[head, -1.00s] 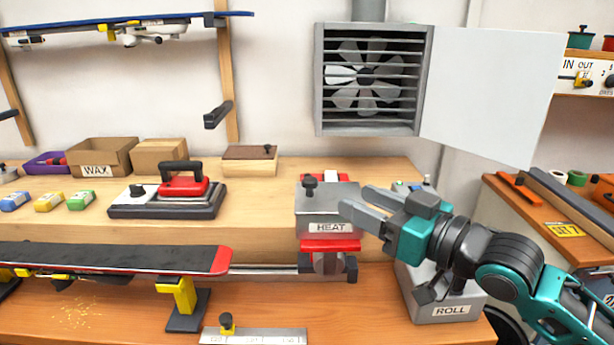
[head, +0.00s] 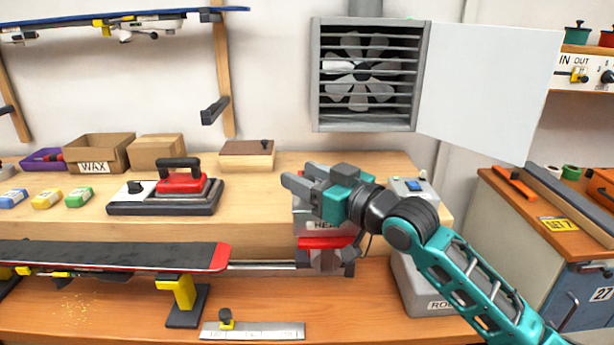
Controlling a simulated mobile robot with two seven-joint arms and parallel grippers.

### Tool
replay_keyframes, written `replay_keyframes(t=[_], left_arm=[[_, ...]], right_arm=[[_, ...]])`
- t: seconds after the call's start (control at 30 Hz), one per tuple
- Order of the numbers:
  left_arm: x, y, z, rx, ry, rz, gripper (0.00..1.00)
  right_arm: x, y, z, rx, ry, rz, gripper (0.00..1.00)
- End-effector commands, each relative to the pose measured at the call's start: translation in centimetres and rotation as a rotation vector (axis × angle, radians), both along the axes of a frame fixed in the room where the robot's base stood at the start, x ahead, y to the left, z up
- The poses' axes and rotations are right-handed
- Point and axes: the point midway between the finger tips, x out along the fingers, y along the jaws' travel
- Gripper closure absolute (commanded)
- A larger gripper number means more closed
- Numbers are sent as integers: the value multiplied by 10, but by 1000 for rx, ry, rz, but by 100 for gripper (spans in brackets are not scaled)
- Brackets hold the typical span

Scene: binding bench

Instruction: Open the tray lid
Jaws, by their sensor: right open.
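A small light-wood tray (head: 250,163) sits on the raised back shelf of the bench. Its flat brown lid (head: 244,147) lies shut on top, with a small dark knob (head: 264,144) near its right end. My right gripper (head: 300,176) is open and empty, its fingers pointing left, to the right of the tray and a little nearer to me. It is apart from the lid. My left gripper is not in view.
A waxing iron (head: 182,184) on its base stands left of the tray, with cardboard boxes (head: 157,152) behind. A ski (head: 110,256) lies clamped in front. The fan vent (head: 366,75) has its white door (head: 490,90) swung open at right.

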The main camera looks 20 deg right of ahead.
Motion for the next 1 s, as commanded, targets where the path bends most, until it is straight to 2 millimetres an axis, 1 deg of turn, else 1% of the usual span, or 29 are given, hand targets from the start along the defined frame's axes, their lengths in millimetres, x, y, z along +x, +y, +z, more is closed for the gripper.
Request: replay_keyframes(t=[0.13, 0.63, 0.67, 1.0], left_arm=[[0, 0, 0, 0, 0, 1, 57], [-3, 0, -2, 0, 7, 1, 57], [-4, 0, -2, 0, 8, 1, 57], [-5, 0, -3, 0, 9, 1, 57]], right_arm=[[0, 0, 0, 0, 0, 0, 51], [0, 0, 0, 0, -1, 0, 99], [0, 0, 0, 0, -1, 0, 100], [0, 0, 1, 1, -3, 0, 100]])
